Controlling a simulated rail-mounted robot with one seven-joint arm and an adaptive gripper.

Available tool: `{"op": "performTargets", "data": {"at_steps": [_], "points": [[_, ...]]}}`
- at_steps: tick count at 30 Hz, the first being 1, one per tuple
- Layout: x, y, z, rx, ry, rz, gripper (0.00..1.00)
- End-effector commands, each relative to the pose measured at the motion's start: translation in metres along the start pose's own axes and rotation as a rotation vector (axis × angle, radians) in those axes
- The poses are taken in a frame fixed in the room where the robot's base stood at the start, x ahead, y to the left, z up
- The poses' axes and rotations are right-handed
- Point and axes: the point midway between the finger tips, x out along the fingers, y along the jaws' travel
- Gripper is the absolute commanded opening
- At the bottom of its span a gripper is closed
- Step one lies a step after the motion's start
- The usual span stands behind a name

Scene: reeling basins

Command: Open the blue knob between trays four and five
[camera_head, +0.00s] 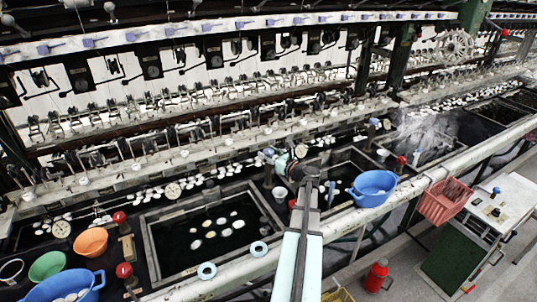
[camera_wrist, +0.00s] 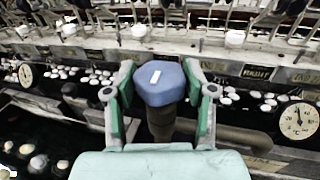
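The blue knob (camera_wrist: 158,86) has a white mark on its top and sits on a dark upright stem. In the wrist view my gripper (camera_wrist: 160,78) has one finger on each side of it. The fingers look spread, with narrow gaps beside the knob; contact at the tips is unclear. In the head view my gripper (camera_head: 277,160) is over the basin row, close to the blue knob (camera_head: 267,155), which it partly hides. A dark basin tray (camera_head: 152,245) with pale cocoons lies to the left; another tray (camera_head: 345,160) lies to the right, partly behind my arm.
A round gauge (camera_wrist: 298,121) stands right of the knob and another gauge (camera_wrist: 25,75) at the left. A pipe (camera_wrist: 235,134) runs behind the stem. A blue basin (camera_head: 373,188) and red basket (camera_head: 444,201) hang along the front rail. Red knobs (camera_head: 124,270) stand at the left.

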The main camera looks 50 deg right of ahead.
Motion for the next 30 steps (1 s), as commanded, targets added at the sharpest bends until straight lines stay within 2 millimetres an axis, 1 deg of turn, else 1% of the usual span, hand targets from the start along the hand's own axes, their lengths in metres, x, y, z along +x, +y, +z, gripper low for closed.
{"op": "performTargets", "data": {"at_steps": [1, 2, 3, 11, 17, 23, 30], "points": [[-0.0001, 0.0000, 0.0000, 0.000, 0.000, 0.000, 0.25], [-0.0001, -0.0001, 0.0000, 0.000, 0.000, 0.000, 0.15], [-0.0001, -0.0001, 0.0001, 0.000, 0.000, 0.000, 0.10], [0.0003, -0.0012, 0.0000, -0.001, 0.000, 0.012, 0.10], [0.0012, -0.0033, -0.0002, -0.002, 0.000, 0.080, 0.10], [0.0024, -0.0053, -0.0002, -0.001, 0.000, 0.212, 0.10], [0.0031, -0.0056, 0.0007, -0.002, -0.001, 0.408, 0.10]]}}
